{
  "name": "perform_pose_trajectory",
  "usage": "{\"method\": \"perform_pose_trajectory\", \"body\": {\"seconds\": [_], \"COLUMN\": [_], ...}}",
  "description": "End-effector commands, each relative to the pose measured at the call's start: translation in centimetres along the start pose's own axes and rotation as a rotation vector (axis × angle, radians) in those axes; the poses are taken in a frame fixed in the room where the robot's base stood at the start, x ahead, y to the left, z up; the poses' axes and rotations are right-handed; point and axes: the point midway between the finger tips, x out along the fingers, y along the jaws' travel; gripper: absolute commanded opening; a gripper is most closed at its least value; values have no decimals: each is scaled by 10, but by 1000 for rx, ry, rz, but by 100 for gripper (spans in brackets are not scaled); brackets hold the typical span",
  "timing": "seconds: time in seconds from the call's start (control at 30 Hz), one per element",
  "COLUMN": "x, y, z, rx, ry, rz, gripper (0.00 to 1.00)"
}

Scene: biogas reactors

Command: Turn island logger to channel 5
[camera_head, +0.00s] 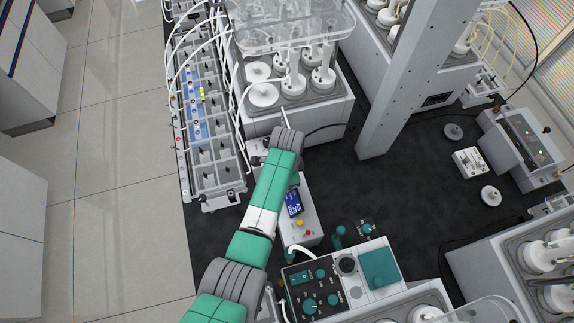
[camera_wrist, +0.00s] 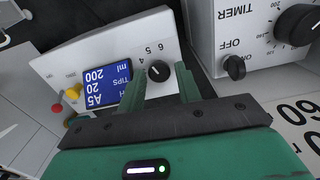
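In the head view the logger's screen (camera_head: 294,203) shows beside my green arm, which hides the knob and the fingers.
A yellow button (camera_wrist: 73,92) and a red button (camera_wrist: 57,111) sit on the logger. A grey box with a TIMER dial (camera_wrist: 297,24) and an OFF knob (camera_wrist: 234,67) stands close to the right. In the head view a teal-knobbed control panel (camera_head: 318,291) stands near the logger.

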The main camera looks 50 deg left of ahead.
Motion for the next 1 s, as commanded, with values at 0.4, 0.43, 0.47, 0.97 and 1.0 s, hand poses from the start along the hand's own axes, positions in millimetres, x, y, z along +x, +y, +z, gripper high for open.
{"method": "perform_pose_trajectory", "body": {"seconds": [0.4, 0.43, 0.47, 0.97, 1.0], "x": [-38, -45, -50, -78, -78], "y": [-1, -1, 0, 0, 0], "z": [0, 0, 0, 0, 0], "rx": [0, 0, 0, 0, 0], "ry": [2, 2, 2, 0, 0], "rz": [-3, -4, -3, 0, 0], "gripper": [34, 34, 34, 34, 34]}}
